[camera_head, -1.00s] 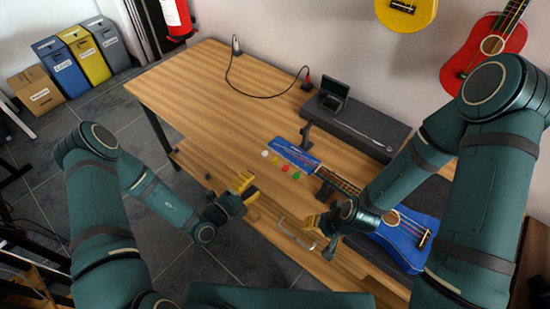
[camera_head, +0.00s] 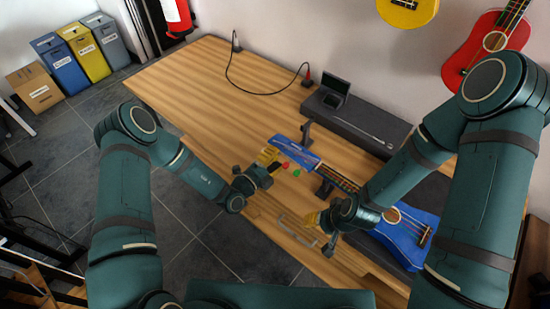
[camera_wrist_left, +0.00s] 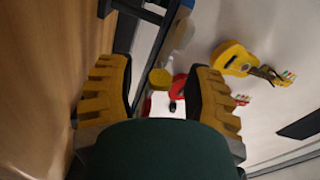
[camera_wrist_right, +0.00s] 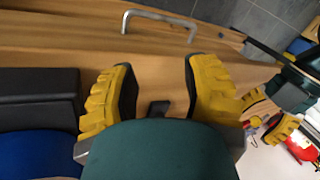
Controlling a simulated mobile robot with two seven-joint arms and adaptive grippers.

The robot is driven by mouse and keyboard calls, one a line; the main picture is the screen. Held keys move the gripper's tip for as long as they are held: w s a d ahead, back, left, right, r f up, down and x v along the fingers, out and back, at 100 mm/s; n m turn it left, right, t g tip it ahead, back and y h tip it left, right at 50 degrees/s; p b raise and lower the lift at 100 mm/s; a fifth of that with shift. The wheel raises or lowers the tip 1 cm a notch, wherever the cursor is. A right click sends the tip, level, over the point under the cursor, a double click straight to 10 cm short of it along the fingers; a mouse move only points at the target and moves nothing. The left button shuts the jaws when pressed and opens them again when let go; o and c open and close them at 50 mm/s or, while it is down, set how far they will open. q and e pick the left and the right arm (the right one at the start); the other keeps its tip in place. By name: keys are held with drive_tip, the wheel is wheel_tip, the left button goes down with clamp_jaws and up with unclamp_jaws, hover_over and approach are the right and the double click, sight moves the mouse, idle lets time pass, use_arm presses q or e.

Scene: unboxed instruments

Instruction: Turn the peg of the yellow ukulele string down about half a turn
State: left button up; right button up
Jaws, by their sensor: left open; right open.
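The blue ukulele lies on the workbench in the head view, its body (camera_head: 408,236) at the right and its headstock (camera_head: 292,149) toward the middle. My left gripper (camera_head: 268,157) is open at the headstock's near edge, where it hides the white and yellow pegs. The red peg (camera_head: 285,164) and green peg (camera_head: 296,173) show beside it. In the left wrist view, the round yellow peg (camera_wrist_left: 160,78) is between the open fingers, apart from both. My right gripper (camera_head: 315,222) is open and empty near the bench front; the blue body (camera_wrist_right: 38,153) shows beside it in the right wrist view.
A dark stand (camera_head: 325,186) supports the neck. A dark case (camera_head: 362,124) with a small open box (camera_head: 335,92) stands behind. A metal handle (camera_head: 296,232) is at the bench front. A red ukulele (camera_head: 488,45) hangs on the wall.

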use_arm(q)
clamp_jaws()
drive_tip(key=m+p, duration=0.1)
drive_tip(key=m, duration=0.2)
drive_tip(key=shift+m, duration=0.3)
drive_tip(key=shift+m+p, duration=0.85)
drive_tip(key=shift+m, duration=0.75)
drive_tip(key=shift+c, duration=0.2)
unclamp_jaws()
